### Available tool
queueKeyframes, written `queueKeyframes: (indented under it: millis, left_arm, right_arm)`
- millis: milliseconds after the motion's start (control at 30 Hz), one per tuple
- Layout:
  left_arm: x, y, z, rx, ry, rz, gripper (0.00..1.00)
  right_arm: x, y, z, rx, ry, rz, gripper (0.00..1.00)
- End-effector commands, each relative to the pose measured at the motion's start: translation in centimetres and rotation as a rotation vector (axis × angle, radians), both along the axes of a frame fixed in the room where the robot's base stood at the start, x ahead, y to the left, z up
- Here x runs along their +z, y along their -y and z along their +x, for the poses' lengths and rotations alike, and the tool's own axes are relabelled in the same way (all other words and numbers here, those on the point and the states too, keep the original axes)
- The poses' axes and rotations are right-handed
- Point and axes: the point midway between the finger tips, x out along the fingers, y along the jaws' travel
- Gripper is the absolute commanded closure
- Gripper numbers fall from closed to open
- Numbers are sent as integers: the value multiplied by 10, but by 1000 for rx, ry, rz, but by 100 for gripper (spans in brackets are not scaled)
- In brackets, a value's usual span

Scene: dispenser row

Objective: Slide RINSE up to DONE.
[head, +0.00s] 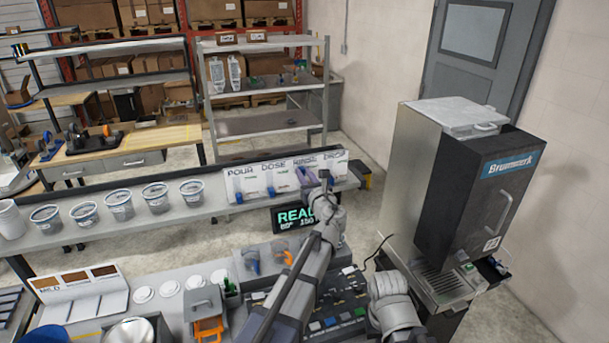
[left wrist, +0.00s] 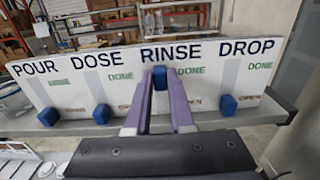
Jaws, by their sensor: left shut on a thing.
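A white panel (head: 256,181) labelled POUR, DOSE, RINSE and DROP stands on the grey shelf; it fills the left wrist view (left wrist: 130,80). Each column has a blue slider knob with DONE marked above OPEN. My left gripper (head: 308,178) is at the RINSE column, its purple fingers (left wrist: 160,88) shut on the blue RINSE knob (left wrist: 160,76). That knob is high, level with its DONE mark (left wrist: 190,70). The POUR knob (left wrist: 48,116), DOSE knob (left wrist: 101,114) and DROP knob (left wrist: 227,104) sit low. The fingers partly hide the RINSE track. My right gripper is not visible.
Several white cups (head: 119,204) line the shelf left of the panel. A READY display (head: 293,217) hangs below it. A dark Brummerk machine (head: 470,200) stands at the right. Orange and blue handled items (head: 207,315) lie on the near counter.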

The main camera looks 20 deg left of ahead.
Motion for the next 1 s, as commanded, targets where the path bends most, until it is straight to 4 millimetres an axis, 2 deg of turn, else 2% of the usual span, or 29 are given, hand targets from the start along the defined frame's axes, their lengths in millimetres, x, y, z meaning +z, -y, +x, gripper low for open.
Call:
queueKeyframes:
  millis: [33,300,567,1000]
  left_arm:
    - [1,0,1,0,1,6,76]
    - [1,0,0,0,1,3,48]
    - [1,1,-2,0,0,2,48]
    - [0,36,-55,-2,1,3,48]
  right_arm:
    - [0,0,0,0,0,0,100]
    - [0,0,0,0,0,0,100]
    - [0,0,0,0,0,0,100]
    - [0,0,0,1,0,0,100]
